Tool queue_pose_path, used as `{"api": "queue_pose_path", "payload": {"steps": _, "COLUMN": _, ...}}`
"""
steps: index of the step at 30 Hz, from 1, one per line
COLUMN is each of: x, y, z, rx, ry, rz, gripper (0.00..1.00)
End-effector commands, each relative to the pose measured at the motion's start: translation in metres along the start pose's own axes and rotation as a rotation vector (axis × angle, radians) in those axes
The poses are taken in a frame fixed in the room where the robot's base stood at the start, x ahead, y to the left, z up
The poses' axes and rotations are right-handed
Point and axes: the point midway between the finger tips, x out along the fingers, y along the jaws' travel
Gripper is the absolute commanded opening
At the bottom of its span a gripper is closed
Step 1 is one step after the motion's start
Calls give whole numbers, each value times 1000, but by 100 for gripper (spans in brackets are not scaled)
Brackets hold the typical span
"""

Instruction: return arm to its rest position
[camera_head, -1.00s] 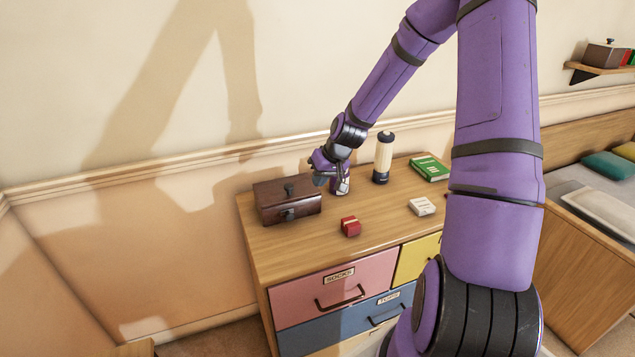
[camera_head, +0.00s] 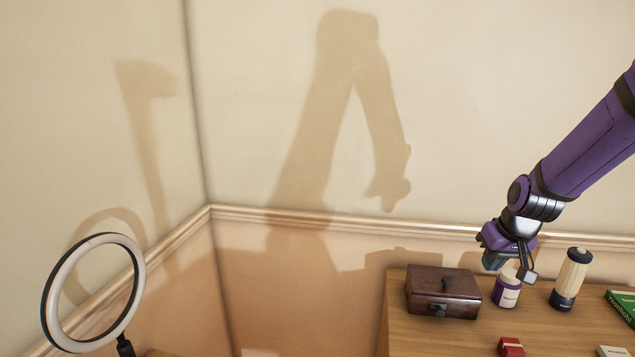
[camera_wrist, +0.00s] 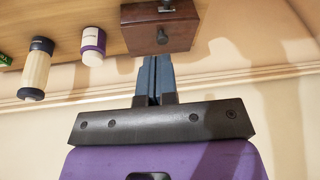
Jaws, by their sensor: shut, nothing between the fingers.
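My gripper (camera_head: 510,270) is at the right of the head view, above the dresser top and in front of a purple and white bottle (camera_head: 507,292). Its fingers (camera_wrist: 155,80) are together in the wrist view, with nothing between them. The wrist view also shows the dark wooden box (camera_wrist: 159,28) just beyond the fingertips. My purple arm comes in from the right edge of the head view.
The wooden box (camera_head: 443,291) stands left of the bottle on the dresser top (camera_head: 430,335). A cream and black flask (camera_head: 570,279), a red box (camera_head: 511,347) and a green book (camera_head: 622,306) are near. A ring light (camera_head: 93,292) stands at the left. Walls close the back.

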Motion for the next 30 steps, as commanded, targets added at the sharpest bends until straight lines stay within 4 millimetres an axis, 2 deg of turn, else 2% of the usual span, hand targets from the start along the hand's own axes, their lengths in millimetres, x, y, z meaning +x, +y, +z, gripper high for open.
{"api": "queue_pose_path", "payload": {"steps": 1, "x": -16, "y": -8, "z": 3, "rx": -16, "ry": 6, "rz": 21, "gripper": 0}}
{"api": "queue_pose_path", "payload": {"steps": 3, "x": -36, "y": -16, "z": 9, "rx": -28, "ry": 6, "rz": 44, "gripper": 0}}
{"api": "queue_pose_path", "payload": {"steps": 8, "x": -79, "y": -34, "z": 26, "rx": -48, "ry": 15, "rz": 88, "gripper": 0}}
{"api": "queue_pose_path", "payload": {"steps": 15, "x": -141, "y": -59, "z": 60, "rx": -60, "ry": 48, "rz": 131, "gripper": 0}}
{"api": "queue_pose_path", "payload": {"steps": 24, "x": -207, "y": -81, "z": 117, "rx": -56, "ry": 105, "rz": 136, "gripper": 0}}
{"api": "queue_pose_path", "payload": {"steps": 30, "x": -238, "y": -87, "z": 160, "rx": -47, "ry": 141, "rz": 107, "gripper": 0}}
